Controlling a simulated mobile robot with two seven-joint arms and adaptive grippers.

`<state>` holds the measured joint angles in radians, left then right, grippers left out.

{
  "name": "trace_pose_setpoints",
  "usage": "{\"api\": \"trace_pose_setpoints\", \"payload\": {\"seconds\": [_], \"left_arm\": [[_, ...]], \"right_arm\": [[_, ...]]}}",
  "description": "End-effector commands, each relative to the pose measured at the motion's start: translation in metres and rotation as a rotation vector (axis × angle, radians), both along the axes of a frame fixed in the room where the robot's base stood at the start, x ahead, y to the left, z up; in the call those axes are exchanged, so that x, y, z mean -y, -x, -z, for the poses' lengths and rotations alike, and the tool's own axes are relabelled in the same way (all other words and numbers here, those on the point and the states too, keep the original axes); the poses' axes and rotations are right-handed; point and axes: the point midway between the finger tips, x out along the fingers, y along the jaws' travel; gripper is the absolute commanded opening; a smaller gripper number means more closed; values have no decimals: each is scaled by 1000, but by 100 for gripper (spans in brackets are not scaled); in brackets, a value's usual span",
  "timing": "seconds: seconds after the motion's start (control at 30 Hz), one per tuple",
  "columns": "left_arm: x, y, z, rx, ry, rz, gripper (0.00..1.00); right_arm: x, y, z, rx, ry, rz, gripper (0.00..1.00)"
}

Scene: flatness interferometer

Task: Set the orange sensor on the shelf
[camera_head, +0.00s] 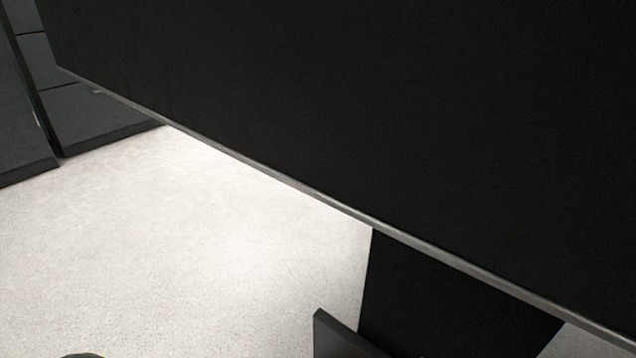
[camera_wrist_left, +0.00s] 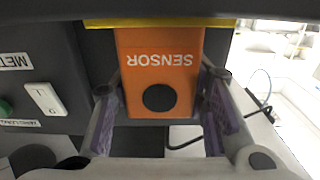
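The orange sensor (camera_wrist_left: 160,60) shows in the left wrist view, its printed word upside down and a round black spot on its face. My left gripper (camera_wrist_left: 161,98) has one purple-padded finger on each side of it. The fingers are spread about as wide as the sensor; I cannot tell whether both pads press on it. A yellow strip (camera_wrist_left: 160,22) runs along the sensor's edge at the top of the picture. I cannot tell for sure which surface is the shelf. The head view shows neither gripper nor the sensor.
In the left wrist view, a white switch plate (camera_wrist_left: 45,99) and a green button sit on a dark panel at left. A black cable (camera_wrist_left: 185,145) runs below the sensor to the right. A large black surface (camera_head: 400,110) fills the head view above pale floor (camera_head: 180,250).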

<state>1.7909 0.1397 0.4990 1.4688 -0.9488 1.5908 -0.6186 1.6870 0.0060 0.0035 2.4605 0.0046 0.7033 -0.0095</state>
Motion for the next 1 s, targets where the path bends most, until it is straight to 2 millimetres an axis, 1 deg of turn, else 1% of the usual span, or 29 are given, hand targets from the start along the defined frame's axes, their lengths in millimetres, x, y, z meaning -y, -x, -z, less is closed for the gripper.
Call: {"api": "trace_pose_setpoints", "payload": {"seconds": [0.03, 0.07, 0.1, 0.37, 0.47, 0.5, 0.57, 0.7, 0.8, 0.9, 1.0], "left_arm": [[0, 0, 1, -1, -1, 0, 50], [0, 0, 1, -1, -1, 0, 57], [0, 0, 0, -1, -1, 0, 61], [0, 0, 0, 0, 0, 0, 61], [-1, 0, -10, 3, 0, -1, 61], [-5, 7, -8, -1, -3, 0, 61], [-14, 19, -8, -1, -3, 0, 61], [-38, 52, -9, -1, -2, 0, 61], [-53, 73, -8, -1, -2, 0, 61], [-63, 87, -6, 0, -1, -1, 61], [-69, 95, -5, 1, -1, 0, 61]], "right_arm": [[0, 0, 1, 0, 0, 0, 40], [0, 0, 1, 0, 0, 0, 40], [0, 0, 0, 1, 0, 0, 40], [0, 0, 0, 1, 0, 0, 40], [0, 0, -5, 6, 0, 0, 40], [0, 0, -6, 7, 1, 1, 40], [1, 0, -11, 10, 2, 0, 40], [2, -1, -20, 20, 5, 2, 40], [2, -2, -24, 28, 5, 3, 40], [2, -4, -25, 35, 6, 4, 40], [2, -4, -26, 38, 7, 4, 40]]}}
